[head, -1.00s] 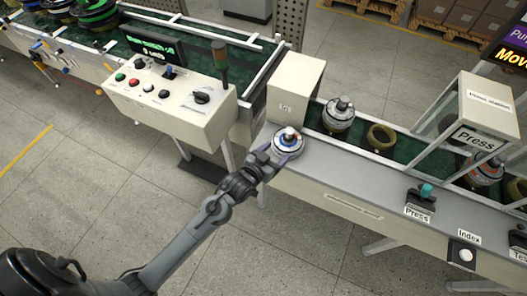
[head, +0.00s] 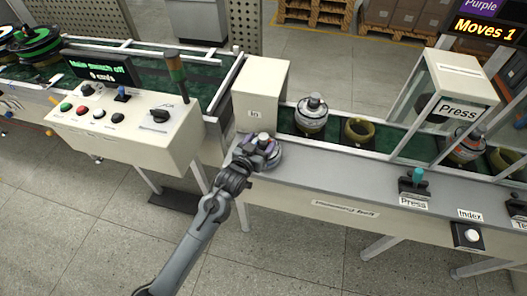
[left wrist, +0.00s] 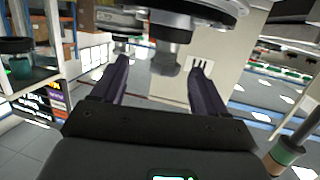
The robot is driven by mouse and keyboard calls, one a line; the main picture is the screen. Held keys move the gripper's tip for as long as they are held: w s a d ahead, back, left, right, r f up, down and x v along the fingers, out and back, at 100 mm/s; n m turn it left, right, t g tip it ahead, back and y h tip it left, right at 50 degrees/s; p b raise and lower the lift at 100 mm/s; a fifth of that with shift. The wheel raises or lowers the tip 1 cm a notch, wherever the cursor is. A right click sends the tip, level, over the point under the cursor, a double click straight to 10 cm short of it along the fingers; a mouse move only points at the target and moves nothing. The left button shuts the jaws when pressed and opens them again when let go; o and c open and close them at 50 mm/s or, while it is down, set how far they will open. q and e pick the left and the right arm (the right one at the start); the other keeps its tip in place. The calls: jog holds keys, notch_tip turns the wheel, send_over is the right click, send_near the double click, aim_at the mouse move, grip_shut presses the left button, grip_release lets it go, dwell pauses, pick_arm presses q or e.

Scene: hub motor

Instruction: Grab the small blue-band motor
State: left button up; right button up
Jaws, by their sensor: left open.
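The small motor (head: 273,161) sits on the left end of the grey bench top, in front of the white box marked "In". Its silver side shows, but my left gripper hides much of it, and its blue band is hard to make out now. My left gripper (head: 260,147) is open and overlaps the motor in the head view. In the left wrist view the two dark fingers (left wrist: 160,72) stand wide apart, with a grey shaft-like part (left wrist: 170,50) between them and round metal discs above. I cannot tell whether the fingers touch it. My right gripper is not in view.
The white "In" box (head: 262,95) stands just behind the motor. Another motor (head: 312,114) and an olive ring (head: 359,132) are on the green belt to the right. A control panel (head: 115,125) stands to the left. The "Press" frame (head: 455,80) is further right.

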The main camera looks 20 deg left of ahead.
aim_at(266, 135)
pick_arm(q)
jog(key=shift+w+f, duration=0.3)
jog(key=shift+w, duration=0.15)
jog(key=b+x, duration=0.1)
jog(key=x, duration=0.2)
jog(key=shift+w+a+f, duration=0.1)
jog(key=shift+a+f, duration=0.1)
jog(key=shift+w+d, duration=0.1)
jog(key=shift+w, duration=0.45)
jog(key=shift+f, duration=0.1)
jog(key=shift+c, duration=0.3)
grip_shut()
jog(key=shift+r, duration=0.3)
jog(key=shift+s, duration=0.1)
